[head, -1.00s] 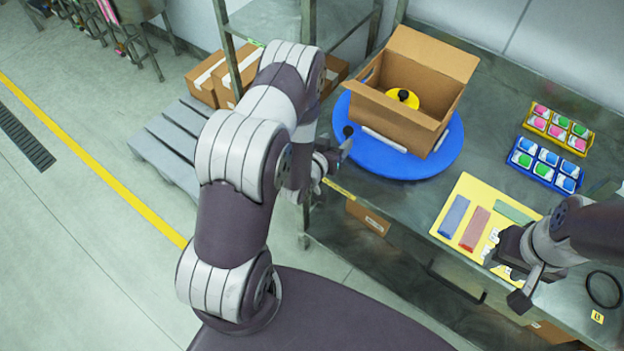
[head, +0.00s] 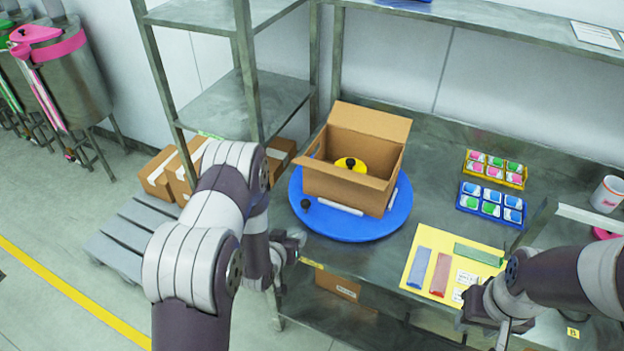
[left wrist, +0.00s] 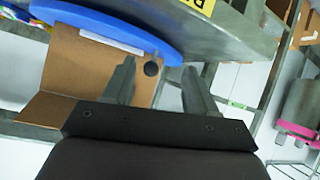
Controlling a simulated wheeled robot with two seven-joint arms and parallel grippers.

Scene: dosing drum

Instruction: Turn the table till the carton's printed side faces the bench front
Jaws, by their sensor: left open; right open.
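The blue round turntable (head: 375,228) stands on the bench's left part, with a black knob (head: 306,204) at its left front rim. The open brown carton (head: 340,188) sits upright on it, flaps up, with a yellow object with a black top (head: 350,164) inside. I see no print on the carton sides in view. My left gripper (head: 298,240) is open and empty, just in front of the knob and apart from it. In the left wrist view the knob (left wrist: 151,69) shows between the open fingers (left wrist: 158,80), beyond them. My right gripper (head: 490,328) is open near the yellow board.
White bars (head: 340,209) lie on the turntable against the carton. A yellow board (head: 418,290) with coloured strips lies to the right. Yellow (head: 515,180) and blue (head: 492,214) trays of small packs stand behind it. A shelf post (head: 250,75) rises left of the turntable.

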